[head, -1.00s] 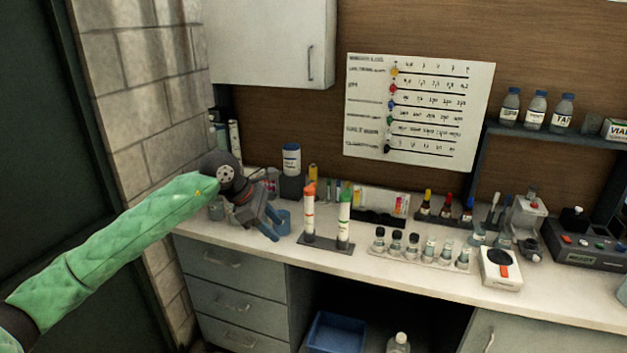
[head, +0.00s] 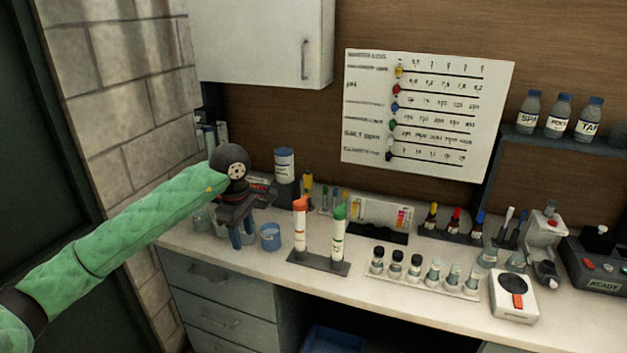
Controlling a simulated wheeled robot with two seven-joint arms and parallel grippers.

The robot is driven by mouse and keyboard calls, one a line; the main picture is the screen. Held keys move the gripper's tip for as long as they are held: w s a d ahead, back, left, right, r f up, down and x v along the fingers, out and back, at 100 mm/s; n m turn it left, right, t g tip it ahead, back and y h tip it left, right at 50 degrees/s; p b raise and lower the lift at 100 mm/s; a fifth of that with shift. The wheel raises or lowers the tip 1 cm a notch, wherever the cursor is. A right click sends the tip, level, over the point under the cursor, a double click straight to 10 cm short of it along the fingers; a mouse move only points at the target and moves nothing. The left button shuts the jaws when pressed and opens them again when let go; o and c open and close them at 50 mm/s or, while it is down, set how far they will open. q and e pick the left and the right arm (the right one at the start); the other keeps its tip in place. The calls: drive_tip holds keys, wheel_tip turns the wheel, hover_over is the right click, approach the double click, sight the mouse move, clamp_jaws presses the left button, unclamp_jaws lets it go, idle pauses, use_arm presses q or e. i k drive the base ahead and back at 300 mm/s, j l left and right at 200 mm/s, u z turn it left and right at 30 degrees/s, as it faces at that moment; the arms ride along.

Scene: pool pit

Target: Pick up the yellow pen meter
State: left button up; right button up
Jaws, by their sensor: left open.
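A slim yellow item (head: 308,188), which looks like the yellow pen meter, stands upright at the back of the counter. It is just right of a white bottle with a blue cap (head: 285,166), and its lower part is hidden behind an orange-capped tube. My left gripper (head: 242,236) is open and empty, pointing down over the counter's left part. It is left of and nearer than the yellow item, clearly apart from it, beside a small blue cup (head: 270,237). My right gripper is not in view.
Orange-capped (head: 300,226) and green-capped (head: 339,234) tubes stand in a dark rack in front of the yellow item. A row of vials (head: 414,268) and a white device (head: 513,296) lie further right. A wall cabinet (head: 262,45) hangs above. The front counter strip is clear.

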sight(308, 179)
drive_tip(key=i+l, duration=0.3)
drive_tip(key=i, duration=0.15)
drive_tip(key=i+l, duration=0.25)
drive_tip(key=i, duration=0.25)
drive_tip(key=i+l, duration=0.3)
drive_tip(key=i, duration=0.15)
